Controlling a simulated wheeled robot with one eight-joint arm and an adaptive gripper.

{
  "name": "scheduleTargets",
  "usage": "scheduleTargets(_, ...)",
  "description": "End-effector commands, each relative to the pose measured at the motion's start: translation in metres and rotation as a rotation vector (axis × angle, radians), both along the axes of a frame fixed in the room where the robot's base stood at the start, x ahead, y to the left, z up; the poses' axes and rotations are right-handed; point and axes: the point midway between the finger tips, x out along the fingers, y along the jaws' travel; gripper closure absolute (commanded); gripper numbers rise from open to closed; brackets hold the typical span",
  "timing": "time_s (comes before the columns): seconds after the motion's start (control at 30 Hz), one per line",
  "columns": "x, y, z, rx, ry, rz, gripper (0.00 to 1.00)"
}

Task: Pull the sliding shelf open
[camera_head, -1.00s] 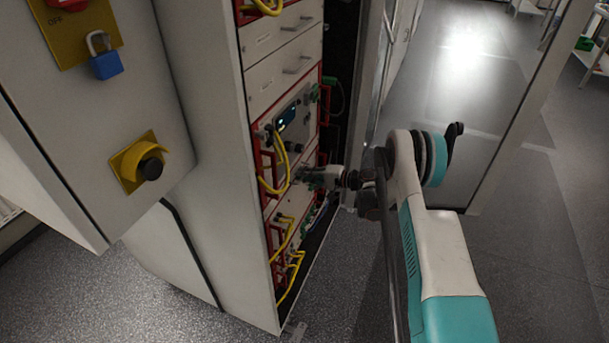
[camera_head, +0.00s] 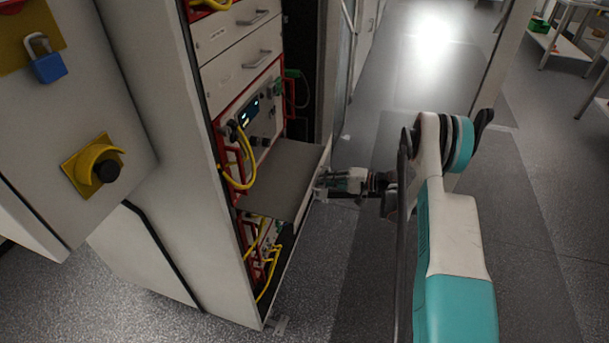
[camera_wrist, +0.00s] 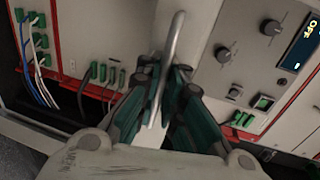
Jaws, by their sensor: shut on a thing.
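The sliding shelf (camera_head: 278,175) is a flat grey panel standing out from the open front of the cabinet, below the unit with the lit display. My gripper (camera_head: 330,182) is at the shelf's front edge, shut on its handle. In the wrist view the metal bar handle (camera_wrist: 172,50) runs between the green fingers of my gripper (camera_wrist: 160,100). The fingers hide part of the handle. In the head view the handle is too small and covered to make out.
The white cabinet (camera_head: 170,170) holds drawers (camera_head: 245,65) above the shelf and yellow cables (camera_head: 240,165) looping at its front left. More red-framed units with yellow cables sit below the shelf. A padlock (camera_head: 46,62) hangs on the panel at left. Open floor (camera_head: 360,270) lies right of the cabinet.

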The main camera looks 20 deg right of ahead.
Motion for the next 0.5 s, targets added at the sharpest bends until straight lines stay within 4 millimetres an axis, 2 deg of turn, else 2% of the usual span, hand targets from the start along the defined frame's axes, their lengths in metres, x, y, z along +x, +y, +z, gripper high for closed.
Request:
scheduleTargets(0.03,-0.008,-0.014,0.0,0.0,0.0,-0.005,1.0)
scheduleTargets(0.2,-0.032,-0.046,0.0,0.001,0.001,-0.004,1.0)
scheduleTargets(0.5,-0.054,-0.075,0.0,0.001,-0.001,-0.001,1.0)
